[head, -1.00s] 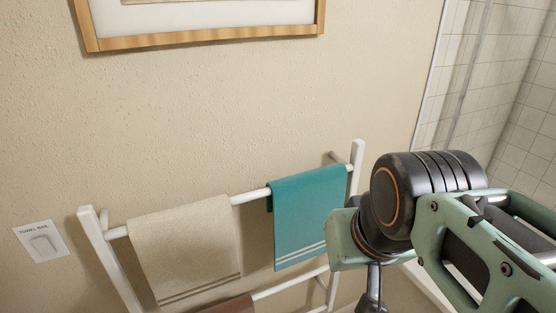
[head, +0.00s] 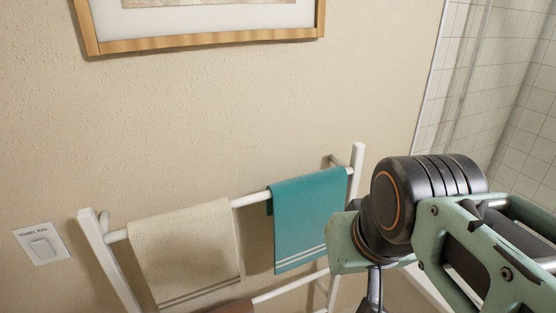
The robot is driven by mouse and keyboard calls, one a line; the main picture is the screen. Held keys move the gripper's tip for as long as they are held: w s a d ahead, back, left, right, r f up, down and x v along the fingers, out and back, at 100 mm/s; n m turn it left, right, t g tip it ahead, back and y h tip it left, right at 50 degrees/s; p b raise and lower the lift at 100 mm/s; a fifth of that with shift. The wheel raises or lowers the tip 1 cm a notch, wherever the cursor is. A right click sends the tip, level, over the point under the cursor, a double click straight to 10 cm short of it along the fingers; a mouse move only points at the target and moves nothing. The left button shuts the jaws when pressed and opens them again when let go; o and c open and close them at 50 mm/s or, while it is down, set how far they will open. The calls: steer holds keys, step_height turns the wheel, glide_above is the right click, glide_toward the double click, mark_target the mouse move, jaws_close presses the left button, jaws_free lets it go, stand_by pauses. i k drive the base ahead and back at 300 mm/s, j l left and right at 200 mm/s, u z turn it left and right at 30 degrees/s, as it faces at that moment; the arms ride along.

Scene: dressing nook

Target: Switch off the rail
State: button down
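A white wall switch labelled "TOWEL RAIL" (head: 41,246) is on the wall at the lower left, with one rocker whose on or off position I cannot tell. To its right stands the white towel rail (head: 251,198). A cream towel (head: 185,250) and a teal towel (head: 307,220) hang over its top bar. My arm is at the right, in front of the rail's right side and well apart from the switch. Only the upper part of my gripper (head: 374,303) shows at the bottom edge; its fingertips are out of frame.
A wood-framed picture (head: 205,38) hangs on the wall above the rail. A brownish towel (head: 233,306) shows on a lower bar. A tiled shower area (head: 510,80) with a glass panel is at the right. The wall around the switch is clear.

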mark_target(43, 249)
steer(key=u, duration=1.8)
steer(key=i+l+u, duration=0.15)
steer(key=i+u, duration=0.3)
steer(key=j+u, duration=0.15)
